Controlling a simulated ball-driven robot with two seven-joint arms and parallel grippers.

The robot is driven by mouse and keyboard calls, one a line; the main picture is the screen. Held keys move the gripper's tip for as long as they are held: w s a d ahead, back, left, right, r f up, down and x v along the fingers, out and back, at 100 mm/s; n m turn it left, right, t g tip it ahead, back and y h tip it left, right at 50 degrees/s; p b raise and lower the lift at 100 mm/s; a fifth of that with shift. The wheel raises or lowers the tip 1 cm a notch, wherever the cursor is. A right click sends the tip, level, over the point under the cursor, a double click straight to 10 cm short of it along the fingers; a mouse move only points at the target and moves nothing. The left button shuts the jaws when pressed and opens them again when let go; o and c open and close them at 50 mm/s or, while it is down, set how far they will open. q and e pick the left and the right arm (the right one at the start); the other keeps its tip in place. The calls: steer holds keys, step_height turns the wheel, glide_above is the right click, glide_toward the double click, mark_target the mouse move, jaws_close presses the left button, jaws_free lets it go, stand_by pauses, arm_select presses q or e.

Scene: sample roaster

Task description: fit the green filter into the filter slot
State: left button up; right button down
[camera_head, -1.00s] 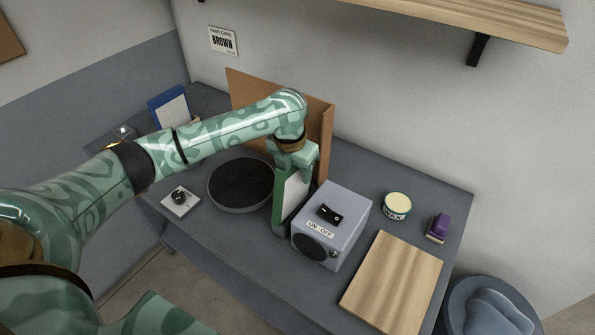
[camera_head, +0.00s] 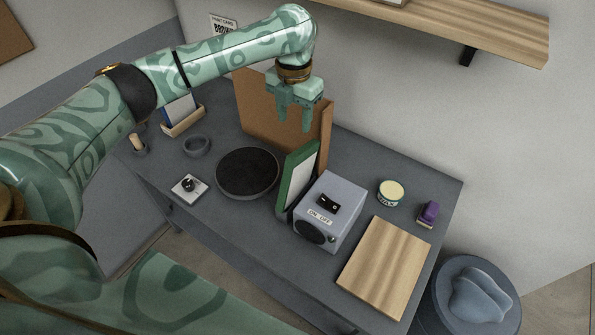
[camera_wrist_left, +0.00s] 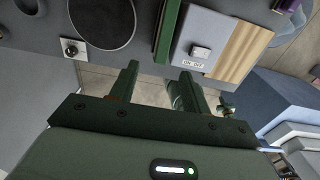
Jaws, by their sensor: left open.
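The green filter (camera_head: 298,178), a green frame around a white panel, stands upright against the left side of the grey box with the on/off switch (camera_head: 331,210). Its lower end sits at a dark holder beside the box; I cannot tell how deep it is in the slot, which is hidden. In the left wrist view the filter (camera_wrist_left: 167,30) shows edge-on as a green strip beside the box (camera_wrist_left: 205,38). My left gripper (camera_head: 293,120) is open and empty, above the filter and apart from it. Its fingers (camera_wrist_left: 159,70) are spread in the wrist view. My right gripper is not seen.
A round dark plate (camera_head: 248,172) and a knob unit (camera_head: 188,187) lie left of the filter. A brown board (camera_head: 262,112) stands behind. A wax tin (camera_head: 391,192), a purple object (camera_head: 428,212) and a wooden board (camera_head: 385,268) are at the right.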

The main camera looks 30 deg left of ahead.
mark_target(298, 152)
arm_select(q)
step_height(298, 152, down, 8)
steer(key=shift+w+r+b, duration=0.1)
steer(key=shift+r+b, duration=0.1)
steer(key=shift+b, duration=0.5)
steer(key=shift+d+f, duration=0.1)
steer(key=shift+f, duration=0.5)
steer(key=f, duration=0.3)
steer(key=f+b, duration=0.1)
steer(key=shift+w+d+f, duration=0.15)
steer(key=shift+d+f, duration=0.15)
steer(key=shift+f, duration=0.05)
steer(key=shift+r, duration=0.1)
jaws_close()
